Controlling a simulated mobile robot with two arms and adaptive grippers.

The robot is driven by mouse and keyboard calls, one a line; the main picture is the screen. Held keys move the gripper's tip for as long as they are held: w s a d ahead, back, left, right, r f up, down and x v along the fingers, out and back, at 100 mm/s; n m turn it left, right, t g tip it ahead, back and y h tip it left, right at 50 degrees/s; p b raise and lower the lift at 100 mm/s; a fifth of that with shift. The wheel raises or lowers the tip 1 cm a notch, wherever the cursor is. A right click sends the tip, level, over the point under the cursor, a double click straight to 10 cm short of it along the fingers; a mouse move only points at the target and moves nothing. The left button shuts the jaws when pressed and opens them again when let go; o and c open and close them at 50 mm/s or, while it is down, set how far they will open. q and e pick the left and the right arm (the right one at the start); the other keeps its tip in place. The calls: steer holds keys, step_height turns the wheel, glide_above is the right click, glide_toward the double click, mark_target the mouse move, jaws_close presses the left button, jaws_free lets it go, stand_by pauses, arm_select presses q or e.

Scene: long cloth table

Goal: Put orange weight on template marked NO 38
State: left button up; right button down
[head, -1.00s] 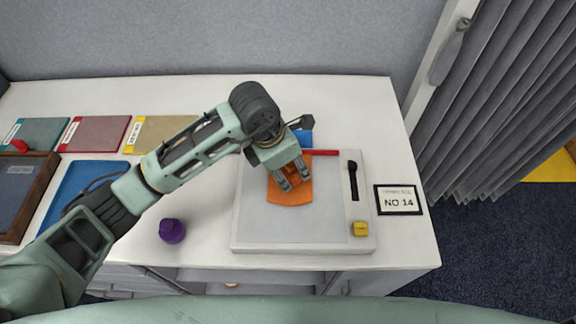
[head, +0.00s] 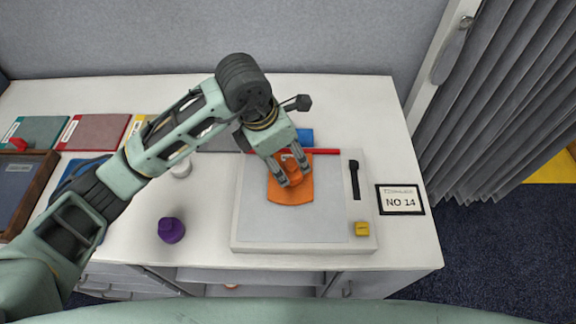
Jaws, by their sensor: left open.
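An orange flat piece (head: 290,195) lies on the grey board. A raised orange shape, seemingly the orange weight (head: 292,168), shows between the fingers of my left gripper (head: 294,179). The gripper is open and points down over the orange piece, one finger on either side of the raised shape. I cannot tell whether the fingers touch it. A framed card (head: 400,200) right of the board reads NO 14. I see no NO 38 mark. My right gripper is not in view.
The raised board (head: 262,222) also holds a red bar (head: 322,151), a black tool (head: 354,178) and a yellow block (head: 362,229). A blue object (head: 305,138) is behind the gripper. A purple weight (head: 171,230) stands left of the board, with clear white tabletop around it.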

arm_select(q)
steer(key=w+b+v, duration=0.1)
steer(key=v, duration=0.5)
steer(key=shift+s+r, duration=0.45)
steer(key=shift+s, duration=0.1)
steer(key=shift+a, duration=0.1)
stand_by(0.6)
